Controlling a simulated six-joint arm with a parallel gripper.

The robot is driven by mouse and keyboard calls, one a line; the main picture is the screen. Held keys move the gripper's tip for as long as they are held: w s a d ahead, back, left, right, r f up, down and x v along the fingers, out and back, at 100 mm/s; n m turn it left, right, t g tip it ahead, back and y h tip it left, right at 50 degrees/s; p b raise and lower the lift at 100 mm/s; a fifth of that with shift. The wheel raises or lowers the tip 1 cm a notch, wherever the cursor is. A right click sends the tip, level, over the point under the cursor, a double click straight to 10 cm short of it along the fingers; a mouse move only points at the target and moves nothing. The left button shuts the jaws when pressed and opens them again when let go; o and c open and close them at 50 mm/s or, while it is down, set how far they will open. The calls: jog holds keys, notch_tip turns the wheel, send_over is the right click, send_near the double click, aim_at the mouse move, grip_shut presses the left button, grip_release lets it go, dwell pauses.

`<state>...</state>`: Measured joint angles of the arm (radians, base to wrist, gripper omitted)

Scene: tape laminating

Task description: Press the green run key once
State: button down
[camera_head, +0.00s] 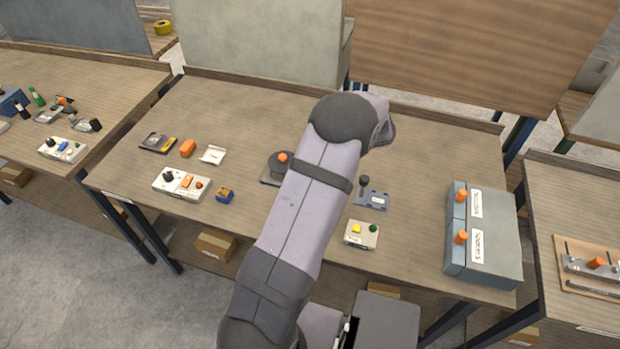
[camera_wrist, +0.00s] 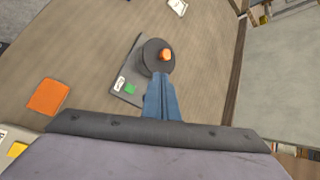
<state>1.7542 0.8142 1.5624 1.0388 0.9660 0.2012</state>
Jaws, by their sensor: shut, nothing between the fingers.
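A small green square key (camera_wrist: 131,89) lies on the grey base plate (camera_wrist: 128,72) of a device with a round dark drum and an orange knob (camera_wrist: 165,55). A white label sits beside the key. In the head view this device (camera_head: 271,180) is partly behind my arm, and its green key cannot be seen.
A joystick unit (camera_head: 371,199) stands right of my arm. A grey case (camera_head: 505,262) with orange knobs is at the right. Bare tabletop lies between.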

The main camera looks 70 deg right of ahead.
jog(key=shift+s+d, duration=0.1)
jog(key=shift+s, duration=0.1)
jog(key=shift+f, duration=0.15)
notch_tip(320, 180, down, 7)
jog(key=b, duration=0.4)
jog(key=shift+b, duration=0.35)
jog(key=shift+f+b, duration=0.7)
jog(key=shift+f, duration=0.1)
dwell(1.4)
jog(key=shift+f+b, duration=0.35)
jog(key=shift+b, duration=0.15)
jog(key=shift+f+b, duration=0.45)
jog(key=shift+f, duration=0.05)
dwell(0.7)
jog(key=shift+r, duration=0.2)
jog(key=shift+r+p, duration=0.6)
jog(key=shift+r, duration=0.15)
